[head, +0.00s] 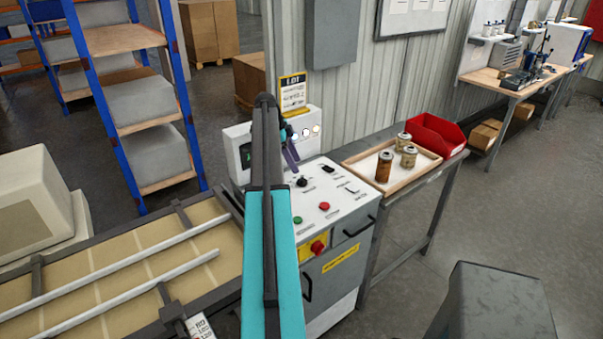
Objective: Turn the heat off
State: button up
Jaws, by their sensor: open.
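A white control cabinet stands in the middle, with a sloped control panel (335,190) on top. The panel carries a black knob (302,182), a black switch (328,169), a small lever-like switch (351,190), a red button (324,206) and a green button (297,220). Their labels are too small to read, so I cannot tell which one is for heat. My gripper (291,153) is open, mostly hidden behind my arm, over the panel's back left part. It appears to hold nothing. A display box with indicator lights (304,131) stands behind it.
A red emergency-type knob (318,247) sits on the cabinet front. A conveyor (110,265) lies to the left. The floor at right is partly clear.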

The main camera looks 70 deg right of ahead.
aim_at(303, 178)
jog(key=shift+p+x, duration=1.3)
jog(key=shift+x, duration=2.2)
jog(key=c, duration=0.9)
jog(key=shift+a, duration=0.25)
jog(key=shift+c, duration=0.8)
jog(key=shift+d, duration=0.2)
